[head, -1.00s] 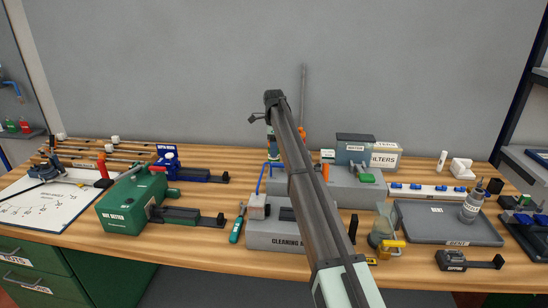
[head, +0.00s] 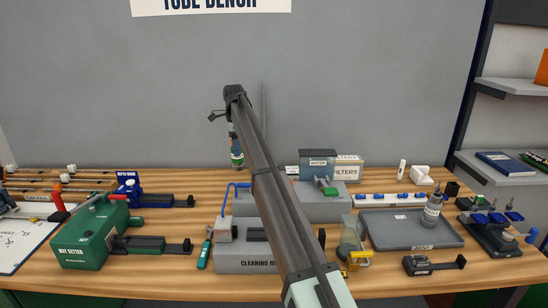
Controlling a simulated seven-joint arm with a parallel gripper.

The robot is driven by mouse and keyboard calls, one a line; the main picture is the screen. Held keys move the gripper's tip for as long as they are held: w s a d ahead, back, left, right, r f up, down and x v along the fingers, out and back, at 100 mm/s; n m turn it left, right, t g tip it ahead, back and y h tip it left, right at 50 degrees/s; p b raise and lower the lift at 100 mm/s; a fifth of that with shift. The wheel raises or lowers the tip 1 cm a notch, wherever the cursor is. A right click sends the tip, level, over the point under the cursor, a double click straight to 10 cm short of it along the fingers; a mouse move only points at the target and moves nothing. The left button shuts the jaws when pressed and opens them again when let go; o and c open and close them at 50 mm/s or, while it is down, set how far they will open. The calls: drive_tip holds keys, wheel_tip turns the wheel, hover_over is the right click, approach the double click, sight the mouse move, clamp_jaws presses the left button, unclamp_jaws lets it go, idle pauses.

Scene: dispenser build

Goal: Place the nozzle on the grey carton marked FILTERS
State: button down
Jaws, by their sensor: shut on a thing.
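The grey carton marked FILTERS (head: 347,171) stands at the back of the bench, right of my arm. A grey box with a dark lid (head: 317,163) stands before it and hides its left part. My gripper (head: 238,164) hangs at the end of the arm, above the back of the bench, left of the carton and well apart from it. It is small in this view and the arm partly covers it. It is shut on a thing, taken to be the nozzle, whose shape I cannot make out.
A grey cleaning station (head: 240,258) with a blue pipe sits below my arm. A green machine (head: 88,240) stands at the left. A grey tray (head: 395,236) with a bottle (head: 432,210) is at the right. A clear jug (head: 350,240) stands between.

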drive_tip(key=shift+d+r, duration=0.1)
drive_tip(key=shift+r, duration=0.25)
drive_tip(key=shift+w+d, duration=0.15)
drive_tip(key=shift+d, duration=0.2)
drive_tip(key=w+d+r, duration=0.2)
drive_tip(key=d+r, duration=0.1)
drive_tip(key=d, duration=1.1)
drive_tip(key=w+d+r, duration=0.1)
drive_tip(key=d+r, duration=0.3)
drive_tip(key=d, duration=1)
drive_tip(key=w+d+r+m, duration=0.1)
drive_tip(key=d+r, duration=0.3)
drive_tip(key=d, duration=1.1)
drive_tip(key=shift+w, duration=0.85)
wheel_tip(320, 180, down, 10)
drive_tip(key=shift+r, duration=0.2)
drive_tip(key=shift+f, duration=0.1)
drive_tip(key=shift+c, duration=2.2)
unclamp_jaws()
drive_tip(key=shift+f, duration=0.1)
